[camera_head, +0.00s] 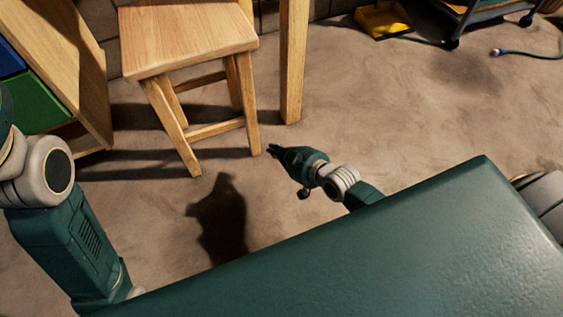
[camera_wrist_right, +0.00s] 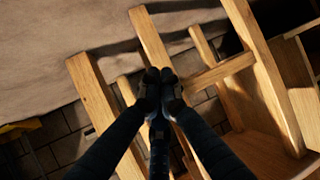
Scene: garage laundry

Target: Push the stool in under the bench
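The wooden stool (camera_head: 187,38) stands upright on the floor at the upper left of the head view, its seat tilted in the picture and its legs splayed. Just right of it is a thick upright wooden post (camera_head: 293,60), which looks like a bench leg; no bench top shows. My right gripper (camera_head: 271,151) is low, to the right of the stool's front legs and apart from them in the head view. In the right wrist view, its fingertips (camera_wrist_right: 159,76) are together and empty, in front of the stool's legs and stretcher (camera_wrist_right: 220,73). My left gripper is out of view.
A wooden shelf (camera_head: 75,60) with a green bin (camera_head: 40,105) and a blue bin stands left of the stool. A yellow dustpan (camera_head: 383,19) lies at the back, and a wheeled cart (camera_head: 485,12) with a hose beside it is at the upper right. Open floor lies at right.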

